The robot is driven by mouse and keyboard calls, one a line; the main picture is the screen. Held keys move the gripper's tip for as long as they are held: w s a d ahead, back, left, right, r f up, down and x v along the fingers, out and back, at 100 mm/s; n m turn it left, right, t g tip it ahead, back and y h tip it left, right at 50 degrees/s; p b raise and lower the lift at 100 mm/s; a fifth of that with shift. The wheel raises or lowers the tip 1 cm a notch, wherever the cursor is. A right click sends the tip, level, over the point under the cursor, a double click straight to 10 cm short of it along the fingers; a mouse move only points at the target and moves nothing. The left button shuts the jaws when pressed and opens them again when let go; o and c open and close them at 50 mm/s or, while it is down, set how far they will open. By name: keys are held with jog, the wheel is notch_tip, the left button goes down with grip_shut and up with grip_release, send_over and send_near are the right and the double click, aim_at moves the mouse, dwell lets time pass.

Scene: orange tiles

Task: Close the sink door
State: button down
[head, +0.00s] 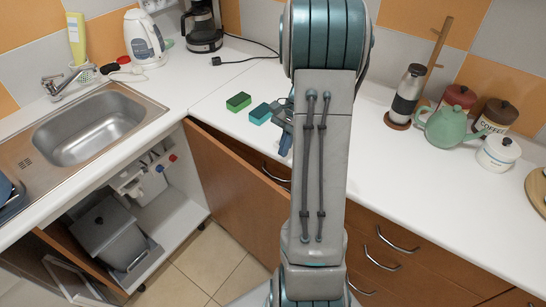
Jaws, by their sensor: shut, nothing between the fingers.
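The sink cabinet below the counter is open, and its inside shows at the lower left. A brown door panel (232,185) stands swung out at the right side of this opening, in front of the drawer fronts. A second brown panel (78,262) is at the opening's left side, near the bin. My gripper (285,143) is partly hidden behind my arm, above the counter edge and to the right of the door panel's top. It looks shut and holds nothing. I cannot tell whether it touches anything.
The steel sink (95,127) is set in the white counter. A grey bin (108,235) and pipes are inside the cabinet. Green (238,101) and teal (260,113) sponges lie near my gripper. Drawer handles (397,240) stick out at right. Tiled floor (212,258) is clear.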

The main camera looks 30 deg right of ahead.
jog(key=x, duration=0.9)
jog(key=shift+s+f+p, duration=0.25)
jog(key=shift+s+p, duration=0.05)
jog(key=shift+p, duration=0.15)
jog(key=shift+a, duration=0.1)
